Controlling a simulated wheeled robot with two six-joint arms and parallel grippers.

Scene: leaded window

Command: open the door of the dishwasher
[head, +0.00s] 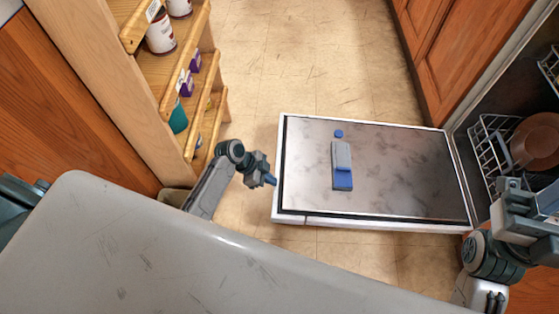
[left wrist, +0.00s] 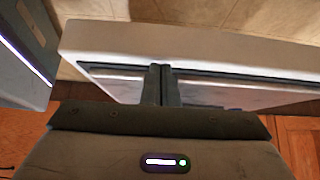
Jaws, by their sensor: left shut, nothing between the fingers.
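The dishwasher door (head: 400,165) is folded down and lies about level, its steel inner face up, with a grey and blue dispenser (head: 342,165) on it. My left gripper (head: 272,181) is at the door's left, outer edge. In the left wrist view its fingers (left wrist: 161,82) are together with nothing between them, in front of the door (left wrist: 110,87); I cannot tell whether they touch it. My right gripper (head: 507,187) is near the dishwasher opening on the right; its fingers are too unclear to read.
The dishwasher's wire rack (head: 492,145) holds a brown dish (head: 535,142). A wooden shelf unit (head: 172,75) with cans and boxes stands at the upper left. Tiled floor (head: 300,55) is clear beyond the door. My grey body fills the lower left.

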